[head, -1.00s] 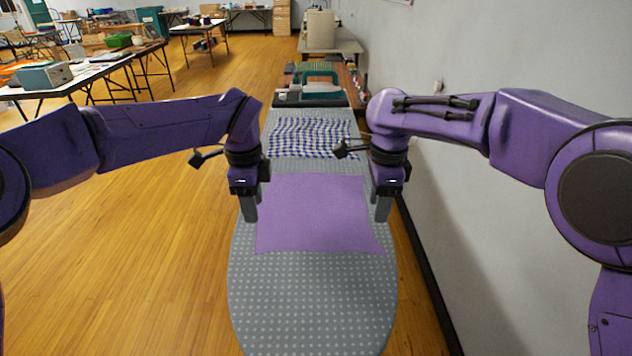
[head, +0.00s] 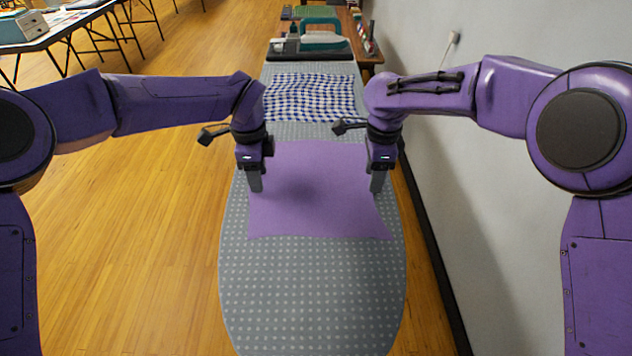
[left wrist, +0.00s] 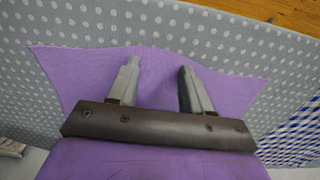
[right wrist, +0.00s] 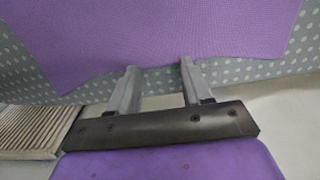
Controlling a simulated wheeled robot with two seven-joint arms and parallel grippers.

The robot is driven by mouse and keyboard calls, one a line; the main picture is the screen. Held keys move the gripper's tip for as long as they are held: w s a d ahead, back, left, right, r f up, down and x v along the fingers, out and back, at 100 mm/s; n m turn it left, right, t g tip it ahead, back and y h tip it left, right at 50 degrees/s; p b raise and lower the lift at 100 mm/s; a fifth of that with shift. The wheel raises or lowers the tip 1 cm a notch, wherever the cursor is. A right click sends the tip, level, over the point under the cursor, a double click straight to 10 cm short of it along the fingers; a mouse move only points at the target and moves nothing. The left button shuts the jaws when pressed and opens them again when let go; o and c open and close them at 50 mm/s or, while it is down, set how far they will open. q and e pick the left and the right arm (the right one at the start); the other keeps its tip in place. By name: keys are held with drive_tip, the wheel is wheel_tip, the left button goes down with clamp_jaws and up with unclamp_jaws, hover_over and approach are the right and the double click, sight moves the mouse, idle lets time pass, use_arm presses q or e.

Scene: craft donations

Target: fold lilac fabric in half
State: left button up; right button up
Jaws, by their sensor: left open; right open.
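The lilac fabric (head: 315,205) lies flat and unfolded on the grey dotted ironing board (head: 310,290). My left gripper (head: 255,186) is over the fabric's left edge. In the left wrist view its two fingers (left wrist: 160,80) are apart, with lilac cloth and a slight bump in the edge between and beyond the tips. My right gripper (head: 377,186) is at the fabric's right edge. In the right wrist view its fingers (right wrist: 157,75) are apart, with the tips at the cloth's edge (right wrist: 150,35). I cannot tell whether either gripper touches the cloth.
A blue and white checked cloth (head: 312,97) lies on the board beyond the lilac fabric. The wall (head: 470,220) runs close along the right. The board's near end is clear.

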use_arm(q)
drive_tip(key=shift+s+r, duration=0.15)
drive_tip(key=shift+s, duration=0.15)
use_arm(e)
drive_tip(key=shift+s+r, duration=0.15)
drive_tip(key=shift+s, duration=0.15)
use_arm(q)
drive_tip(key=shift+f, duration=0.25)
use_arm(e)
drive_tip(key=shift+f, duration=0.25)
use_arm(q)
clamp_jaws()
use_arm(e)
clamp_jaws()
use_arm(q)
drive_tip(key=shift+r, duration=0.1)
use_arm(e)
drive_tip(key=shift+r, duration=0.1)
